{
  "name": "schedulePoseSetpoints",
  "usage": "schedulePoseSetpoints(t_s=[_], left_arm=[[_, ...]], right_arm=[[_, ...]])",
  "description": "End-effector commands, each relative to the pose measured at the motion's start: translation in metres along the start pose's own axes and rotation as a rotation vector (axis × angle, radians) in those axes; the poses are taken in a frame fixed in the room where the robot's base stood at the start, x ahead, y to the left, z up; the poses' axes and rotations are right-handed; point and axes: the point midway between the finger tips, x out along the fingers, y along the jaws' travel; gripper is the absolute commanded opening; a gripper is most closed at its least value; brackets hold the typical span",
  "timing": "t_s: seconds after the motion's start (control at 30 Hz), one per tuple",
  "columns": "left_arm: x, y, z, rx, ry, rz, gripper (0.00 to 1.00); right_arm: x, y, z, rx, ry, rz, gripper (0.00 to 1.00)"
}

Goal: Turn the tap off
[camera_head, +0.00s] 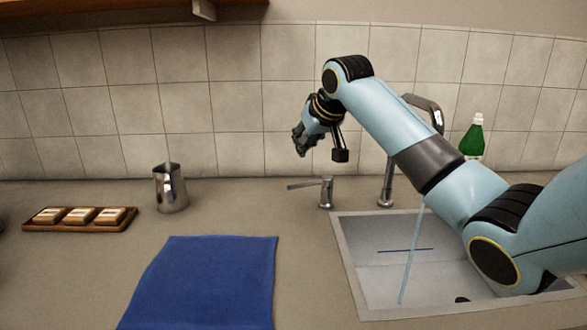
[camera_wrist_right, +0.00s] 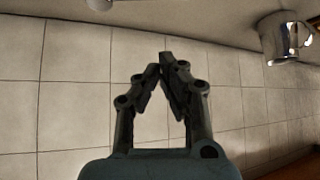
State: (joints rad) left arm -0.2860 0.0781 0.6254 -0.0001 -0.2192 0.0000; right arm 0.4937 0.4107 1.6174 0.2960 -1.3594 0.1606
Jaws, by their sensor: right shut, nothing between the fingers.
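The tap (camera_head: 388,182) stands behind the sink, its spout curving up and partly hidden by my right arm. A thin stream of water (camera_head: 411,250) falls into the sink. A separate metal post with a lever (camera_head: 324,190) stands on the counter left of the tap, its lever pointing left. My right gripper (camera_head: 299,148) is above and left of the lever, in front of the tiles, touching nothing. In the right wrist view its fingers (camera_wrist_right: 163,64) are shut and empty. My left gripper is not in view.
The sink (camera_head: 350,265) is at the right. A green bottle (camera_head: 472,139) stands behind it. A metal jug (camera_head: 171,190) stands left of the lever and also shows in the right wrist view (camera_wrist_right: 284,38). A blue cloth (camera_head: 205,285) and a wooden tray (camera_head: 50,226) lie on the counter.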

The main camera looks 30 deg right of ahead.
Motion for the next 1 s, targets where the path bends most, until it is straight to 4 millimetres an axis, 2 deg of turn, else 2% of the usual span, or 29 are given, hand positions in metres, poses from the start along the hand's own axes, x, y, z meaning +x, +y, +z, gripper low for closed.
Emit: schedulePoseSetpoints(t_s=[0.23,0.37,0.47,0.67,0.9,0.97,1.0], left_arm=[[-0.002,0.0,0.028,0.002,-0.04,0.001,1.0],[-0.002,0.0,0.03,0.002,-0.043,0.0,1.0],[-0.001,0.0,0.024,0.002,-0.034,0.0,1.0],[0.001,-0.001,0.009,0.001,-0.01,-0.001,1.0],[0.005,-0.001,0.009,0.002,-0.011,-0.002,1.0],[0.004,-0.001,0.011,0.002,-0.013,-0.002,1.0],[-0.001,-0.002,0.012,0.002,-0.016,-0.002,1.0]], right_arm=[[0.0,0.0,0.001,-0.001,0.0,0.0,0.0],[0.006,0.0,0.001,0.0,-0.001,0.0,0.0],[0.017,-0.001,0.001,0.001,-0.002,-0.001,0.0],[0.057,-0.001,0.001,0.001,-0.003,-0.001,0.0],[0.097,-0.001,0.001,0.0,-0.002,-0.001,0.0],[0.102,-0.001,0.003,-0.001,-0.003,0.0,0.0],[0.096,0.0,0.009,-0.003,-0.002,0.001,0.0]])
